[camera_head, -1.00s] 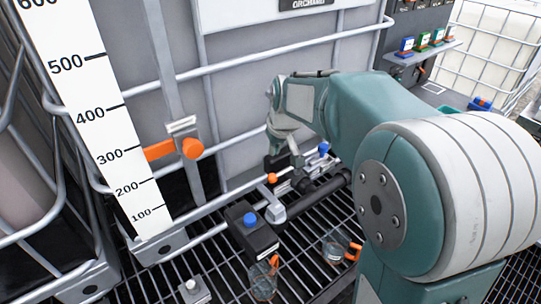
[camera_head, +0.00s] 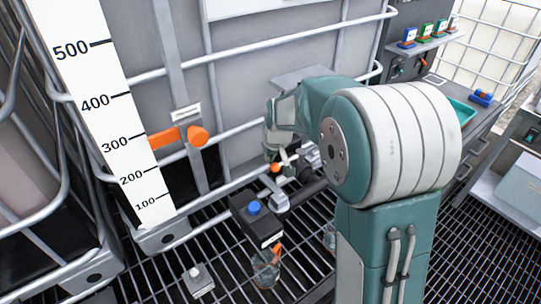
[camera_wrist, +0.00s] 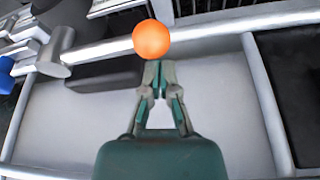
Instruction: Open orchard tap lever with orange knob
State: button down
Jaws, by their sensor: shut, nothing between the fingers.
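The small orange knob (camera_head: 276,168) of the tap lever sits low in front of the tote marked ORCHARD, near a grey pipe fitting. In the wrist view the orange knob (camera_wrist: 151,39) is a round ball just past my fingertips. My gripper (camera_wrist: 158,68) is shut and empty, its tips close to the knob's lower edge; I cannot tell whether they touch. In the head view my gripper (camera_head: 279,156) is small, close to the knob and partly hidden by my arm. The lever's shaft is hidden behind the knob.
A larger orange handle (camera_head: 197,136) is on the tote frame, near a white level scale (camera_head: 97,101). A clear jug (camera_head: 265,268) stands on the grating (camera_head: 220,262). Metal bars cross the tote front.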

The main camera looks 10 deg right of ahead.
jog(key=shift+s, duration=0.1)
jog(key=shift+s+d+n, duration=0.2)
jog(key=shift+d+n, duration=0.05)
jog(key=shift+n, duration=0.15)
